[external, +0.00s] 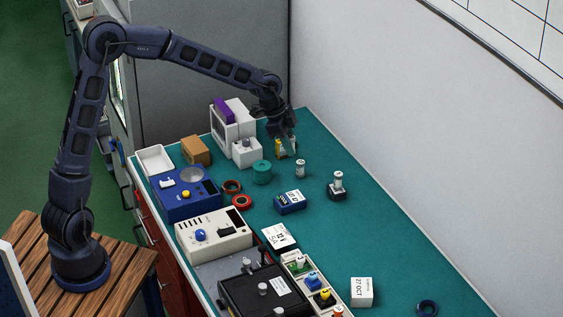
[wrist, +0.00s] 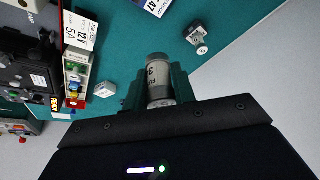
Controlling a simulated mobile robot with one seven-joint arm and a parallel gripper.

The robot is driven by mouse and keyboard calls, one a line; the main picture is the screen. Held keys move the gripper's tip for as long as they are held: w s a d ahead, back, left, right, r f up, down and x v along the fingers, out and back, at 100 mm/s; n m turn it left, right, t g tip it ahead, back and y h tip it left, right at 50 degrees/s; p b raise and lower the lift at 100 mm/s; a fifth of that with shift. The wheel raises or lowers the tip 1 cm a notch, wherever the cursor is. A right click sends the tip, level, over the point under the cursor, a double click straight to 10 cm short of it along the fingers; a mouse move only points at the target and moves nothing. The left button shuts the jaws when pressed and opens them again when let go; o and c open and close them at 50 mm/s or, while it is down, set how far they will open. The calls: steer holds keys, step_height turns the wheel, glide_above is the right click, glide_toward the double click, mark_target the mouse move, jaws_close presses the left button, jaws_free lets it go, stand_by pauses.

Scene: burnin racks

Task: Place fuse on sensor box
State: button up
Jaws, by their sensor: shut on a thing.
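My gripper (external: 284,140) is over the far end of the teal bench in the external view. In the wrist view its dark green fingers (wrist: 159,86) are shut on the fuse (wrist: 157,72), a pale cylinder with dark lettering and a metallic end. The held fuse is hard to make out in the external view. A small blue box with a white label (external: 290,203) lies mid-bench and may be the sensor box; its lettering is too small to confirm. In the wrist view a blue labelled box (wrist: 152,5) shows at the top edge.
A similar cylinder (external: 300,169) stands near my gripper; another stands on a dark base (external: 337,193). A white cube (external: 361,292) stands nearer. The bench's right side is mostly clear.

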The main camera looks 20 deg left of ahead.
mark_target(294, 199)
step_height(294, 199, down, 17)
steer(key=shift+f, duration=0.15)
stand_by(0.5)
steer(key=shift+f, duration=0.1)
steer(key=o, duration=1)
